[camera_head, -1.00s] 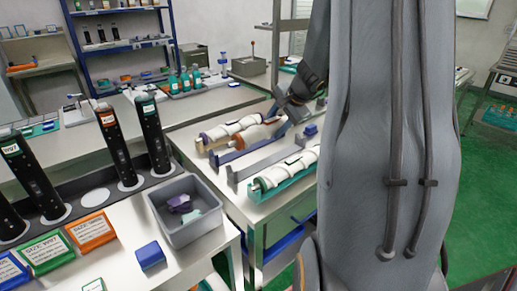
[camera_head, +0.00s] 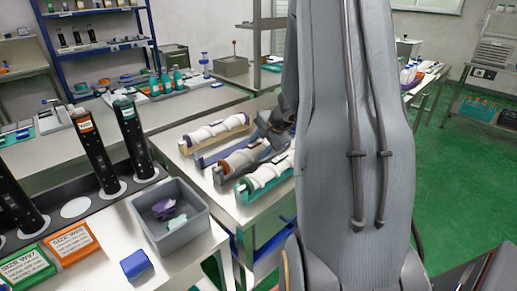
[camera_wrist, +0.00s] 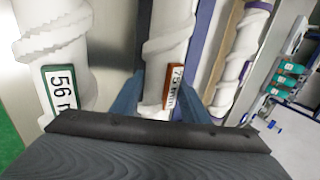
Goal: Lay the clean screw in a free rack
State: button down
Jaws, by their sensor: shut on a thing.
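The held screw (camera_head: 245,155) is white with an orange end. In the wrist view the same screw (camera_wrist: 165,45) carries an orange tag reading 75. My gripper (camera_wrist: 168,105) is shut on it, with a blue finger on each side. The screw lies along the grey rack (camera_head: 219,178), in it or just above it; I cannot tell whether it is fully seated. The purple-blue rack (camera_head: 205,160) beside it looks empty. In the head view my arm hides the gripper's fingertips and the far end of the screw.
A white screw (camera_head: 215,131) lies in the beige rack (camera_head: 185,148) on the far side. Another screw (camera_head: 268,171), tagged 56 in the wrist view (camera_wrist: 55,50), lies in the teal rack (camera_head: 246,195) on the near side. A grey bin (camera_head: 165,239) stands left of the racks.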

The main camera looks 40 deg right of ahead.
dwell(0.3)
jog(key=c, duration=1)
grip_release()
jog(key=shift+r, duration=0.15)
jog(key=b+v, duration=0.1)
jog(key=v, duration=1)
jog(key=shift+s+r, duration=0.25)
jog(key=shift+r, duration=0.1)
